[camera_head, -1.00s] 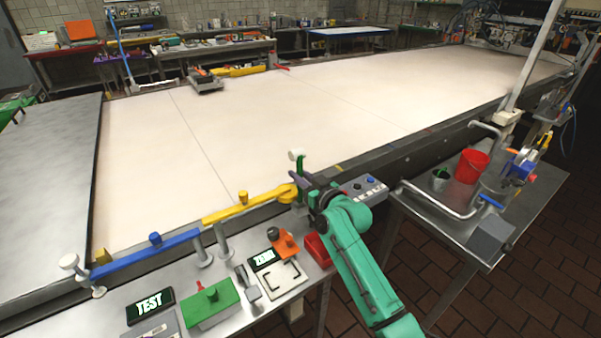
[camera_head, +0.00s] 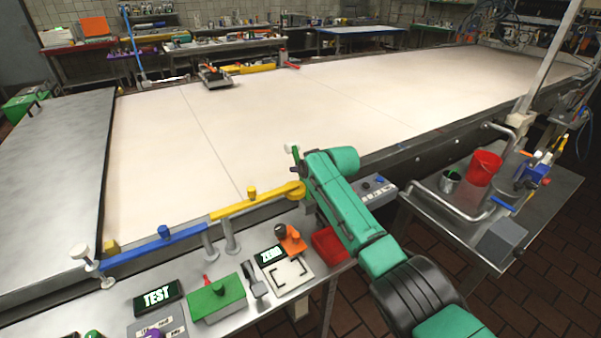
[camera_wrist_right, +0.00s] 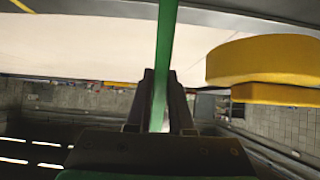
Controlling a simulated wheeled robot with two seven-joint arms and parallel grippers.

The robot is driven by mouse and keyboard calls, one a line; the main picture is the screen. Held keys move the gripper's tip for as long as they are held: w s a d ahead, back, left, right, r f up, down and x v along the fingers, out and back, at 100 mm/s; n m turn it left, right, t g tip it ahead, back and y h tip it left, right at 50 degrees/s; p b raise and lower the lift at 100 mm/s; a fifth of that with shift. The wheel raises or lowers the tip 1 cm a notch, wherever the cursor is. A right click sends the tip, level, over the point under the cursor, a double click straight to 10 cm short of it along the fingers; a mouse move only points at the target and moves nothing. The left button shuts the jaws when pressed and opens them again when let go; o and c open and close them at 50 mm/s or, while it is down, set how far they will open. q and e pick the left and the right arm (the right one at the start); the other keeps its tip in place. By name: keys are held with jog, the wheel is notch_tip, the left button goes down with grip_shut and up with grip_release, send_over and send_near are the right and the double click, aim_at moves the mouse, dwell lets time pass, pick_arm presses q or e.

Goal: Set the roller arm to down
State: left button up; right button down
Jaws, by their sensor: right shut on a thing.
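A green bar, apparently the roller arm (camera_head: 295,153), stands at the near edge of the long pale bed, with a small white end at its top. My right gripper (camera_head: 299,166) is at this bar, and my forearm hides its lower part. In the right wrist view the green bar (camera_wrist_right: 166,45) passes between the two dark fingers of my right gripper (camera_wrist_right: 160,82), which are shut on it. My left gripper is not in view.
A yellow bar (camera_head: 255,202) and a blue bar (camera_head: 165,246) run along the bed's near edge, left of my arm. The yellow bar's rounded end (camera_wrist_right: 265,62) is close beside the gripper. A red tray (camera_head: 329,243) and a control box (camera_head: 375,188) flank my arm.

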jog(key=shift+f, duration=0.1)
jog(key=c, duration=0.8)
grip_release()
jog(key=shift+s, duration=0.1)
jog(key=shift+s+r, duration=0.15)
jog(key=shift+r, duration=0.15)
jog(key=b+v, duration=0.1)
jog(key=v, duration=1.3)
jog(key=shift+d+f, duration=0.15)
